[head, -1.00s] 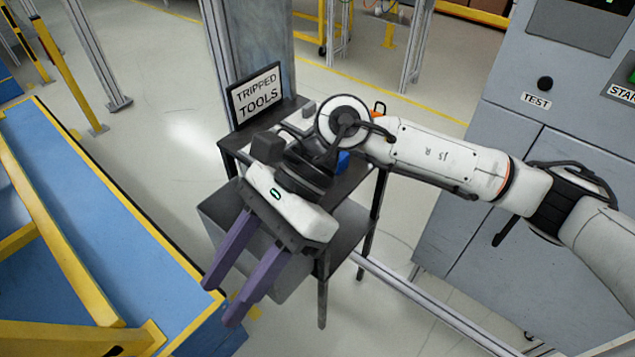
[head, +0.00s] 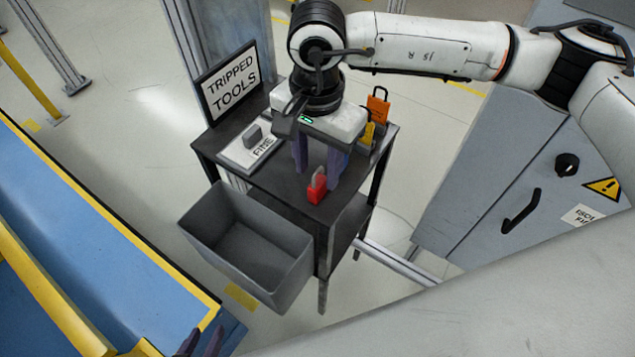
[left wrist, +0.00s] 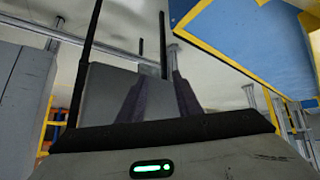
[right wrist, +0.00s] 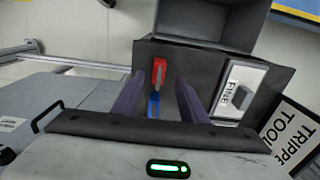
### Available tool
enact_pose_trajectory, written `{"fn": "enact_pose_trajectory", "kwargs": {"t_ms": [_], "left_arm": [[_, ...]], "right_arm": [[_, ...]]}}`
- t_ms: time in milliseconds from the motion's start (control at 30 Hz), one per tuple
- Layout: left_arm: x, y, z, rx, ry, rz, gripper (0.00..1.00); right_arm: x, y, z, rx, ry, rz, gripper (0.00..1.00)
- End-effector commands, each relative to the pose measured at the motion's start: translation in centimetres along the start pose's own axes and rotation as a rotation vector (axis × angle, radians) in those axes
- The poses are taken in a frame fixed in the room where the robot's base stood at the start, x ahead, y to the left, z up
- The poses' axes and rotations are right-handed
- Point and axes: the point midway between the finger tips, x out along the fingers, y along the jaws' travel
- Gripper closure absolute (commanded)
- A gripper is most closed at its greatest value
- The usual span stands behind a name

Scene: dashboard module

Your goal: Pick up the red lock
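The red lock (head: 317,187) stands on the dark table (head: 268,183) near its front edge. In the right wrist view the red lock (right wrist: 158,72) shows between and beyond the fingertips, with a blue lock (right wrist: 154,104) nearer, between the fingers. My right gripper (head: 318,180) is open, fingers pointing down, just behind the red lock in the head view. Whether a finger touches a lock I cannot tell. My left gripper (head: 202,343) is at the bottom edge of the head view, away from the table; its spread, empty fingers show in the left wrist view (left wrist: 155,88).
An orange lock-out tag (head: 378,106) and a yellow lock (head: 367,134) stand at the table's right side. A white "FINE" plate (head: 238,157) and the "TRIPPED TOOLS" sign (head: 231,83) are at the left. A grey bin (head: 290,278) hangs in front. A grey cabinet (head: 480,200) is right.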

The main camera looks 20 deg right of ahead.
Motion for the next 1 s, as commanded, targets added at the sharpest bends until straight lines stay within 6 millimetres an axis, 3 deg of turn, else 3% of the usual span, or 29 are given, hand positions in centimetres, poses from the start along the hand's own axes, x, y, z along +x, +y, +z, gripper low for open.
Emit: {"fn": "enact_pose_trajectory", "kwargs": {"t_ms": [300, 567, 800, 1000], "left_arm": [[-0.3, -0.1, -2.0, 0.001, 0.031, -0.002, 0.69], [-0.2, -0.2, -2.1, 0.001, 0.032, -0.004, 0.69], [-0.3, -0.3, -1.8, 0.001, 0.025, -0.004, 0.69], [-0.4, -0.3, -1.5, 0.001, 0.019, -0.004, 0.69]], "right_arm": [[4.1, 0.4, 0.3, 0.001, -0.002, 0.002, 0.61], [4.4, 0.4, 0.3, 0.000, -0.001, 0.001, 0.61], [4.3, 0.4, 0.3, 0.000, -0.001, 0.001, 1.00], [4.3, 0.4, 0.3, 0.000, -0.001, 0.000, 1.00]]}}
